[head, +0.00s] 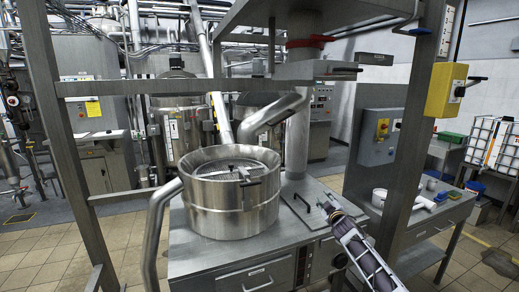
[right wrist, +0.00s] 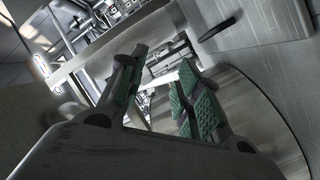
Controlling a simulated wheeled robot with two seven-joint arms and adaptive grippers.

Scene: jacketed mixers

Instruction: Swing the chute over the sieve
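The sieve (head: 231,203) is a round steel drum with a mesh in its top, standing on a steel cabinet. The chute (head: 270,116) looks like the bent steel pipe behind it; its lower end reaches the sieve's back right side, and I cannot tell whether it hangs over the rim. My right gripper (head: 331,207) is over the cabinet's right part, right of the sieve and apart from the chute. In the right wrist view, my right gripper (right wrist: 163,72) has its green-padded fingers spread with nothing between them. My left gripper is out of view.
A steel frame post (head: 408,130) with a yellow switch box (head: 446,90) stands at the right. Another post (head: 62,130) is at the left. A curved pipe (head: 153,235) runs down the sieve's left side. A side bench (head: 440,215) is at the right.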

